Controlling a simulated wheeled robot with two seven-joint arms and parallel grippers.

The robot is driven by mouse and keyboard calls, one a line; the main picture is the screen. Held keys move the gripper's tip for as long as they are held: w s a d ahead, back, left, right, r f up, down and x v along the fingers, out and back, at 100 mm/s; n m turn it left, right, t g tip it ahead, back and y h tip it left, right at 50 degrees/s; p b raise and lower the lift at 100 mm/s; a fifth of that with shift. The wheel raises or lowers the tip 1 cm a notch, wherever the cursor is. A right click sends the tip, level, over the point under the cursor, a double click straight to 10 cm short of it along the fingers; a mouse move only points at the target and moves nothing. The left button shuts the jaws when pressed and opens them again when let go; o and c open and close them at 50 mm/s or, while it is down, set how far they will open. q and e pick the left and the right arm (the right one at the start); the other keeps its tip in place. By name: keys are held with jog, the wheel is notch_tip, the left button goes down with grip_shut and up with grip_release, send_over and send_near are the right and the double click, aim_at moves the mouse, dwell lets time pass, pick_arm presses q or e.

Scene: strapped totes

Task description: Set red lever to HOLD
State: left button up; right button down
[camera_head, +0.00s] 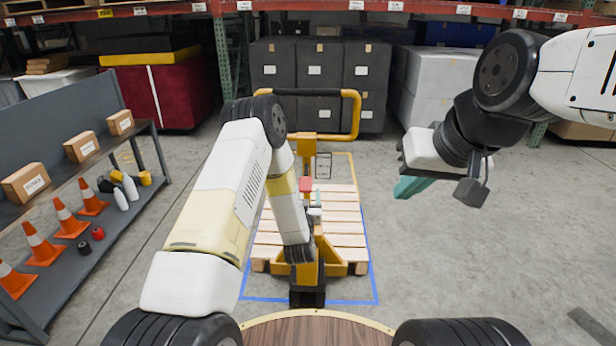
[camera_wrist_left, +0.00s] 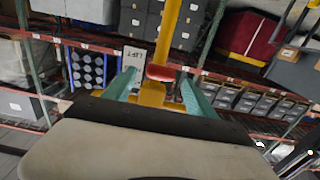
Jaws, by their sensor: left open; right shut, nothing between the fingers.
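The red lever (camera_head: 306,184) sits on the yellow post of a pallet jack (camera_head: 306,142). In the left wrist view the red lever (camera_wrist_left: 160,73) shows in the gap between my left gripper's teal fingers (camera_wrist_left: 160,92). A small white plate reading LIFT (camera_wrist_left: 134,57) is beside it, upside down. My left gripper (camera_head: 315,198) is open just in front of the lever; its arm hides part of the jack. I cannot tell whether a finger touches the lever. My right gripper (camera_head: 408,187) is shut and empty, raised well to the right of the jack.
A wooden pallet (camera_head: 345,222) lies under the jack inside a blue floor outline (camera_head: 372,270). The jack's yellow handle loop (camera_head: 356,115) rises behind. A grey shelf cart (camera_head: 140,165) with cones and boxes stands left. Racks line the back. Floor at right is mostly clear.

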aim_at(306, 183)
pick_arm(q)
jog(key=shift+w, duration=3.85)
grip_shut()
